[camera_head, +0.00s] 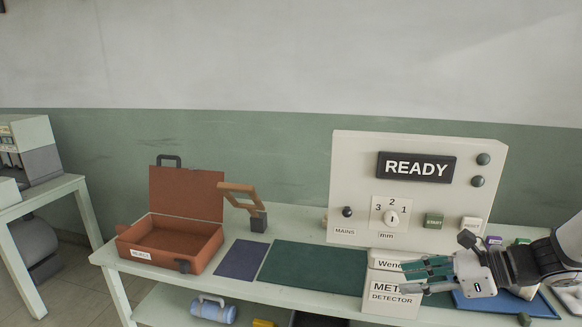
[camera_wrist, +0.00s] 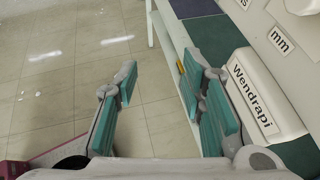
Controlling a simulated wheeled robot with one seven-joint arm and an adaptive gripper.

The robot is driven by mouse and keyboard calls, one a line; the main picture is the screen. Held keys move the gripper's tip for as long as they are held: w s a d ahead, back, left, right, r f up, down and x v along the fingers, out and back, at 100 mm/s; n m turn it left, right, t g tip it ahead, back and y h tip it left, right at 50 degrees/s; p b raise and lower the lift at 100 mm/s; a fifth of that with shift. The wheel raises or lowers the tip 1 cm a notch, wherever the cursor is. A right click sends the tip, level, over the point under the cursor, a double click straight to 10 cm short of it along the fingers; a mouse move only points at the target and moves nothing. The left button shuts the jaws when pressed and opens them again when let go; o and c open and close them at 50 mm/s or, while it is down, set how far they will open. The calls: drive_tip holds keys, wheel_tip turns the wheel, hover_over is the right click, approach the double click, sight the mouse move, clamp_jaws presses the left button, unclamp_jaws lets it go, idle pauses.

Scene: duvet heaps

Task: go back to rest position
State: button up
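My gripper (camera_head: 428,273) is at the right of the head view, in front of the white Wendrapi metal detector (camera_head: 385,292), over the front part of the table. Its teal fingers point left. In the wrist view my gripper (camera_wrist: 160,105) has its two fingers spread wide apart, with only floor and the table edge seen between them. It is open and empty. The detector's Wendrapi label (camera_wrist: 252,100) shows just right of the right finger; I cannot tell whether they touch.
A white panel (camera_head: 345,160) reading READY stands at the back of the table. An open brown case (camera_head: 170,258), a wooden-handled tool (camera_head: 240,195), a purple mat (camera_head: 242,260) and a green mat (camera_head: 312,270) lie to the left. A blue tray (camera_head: 530,306) is at the right.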

drive_tip(key=s+a+r+n+g+h, duration=0.45)
drive_tip(key=s+a+n, duration=0.4)
drive_tip(key=n, duration=0.25)
drive_tip(key=s+d+r+n+t+h, duration=0.2)
drive_tip(key=s+r+n+h, duration=0.4)
drive_tip(key=s+n, duration=0.6)
wheel_tip(320, 180, up, 3)
drive_tip(key=shift+s+f+n+t, duration=0.1)
drive_tip(key=shift+s+n+t, duration=0.2)
drive_tip(key=shift+t, duration=0.55)
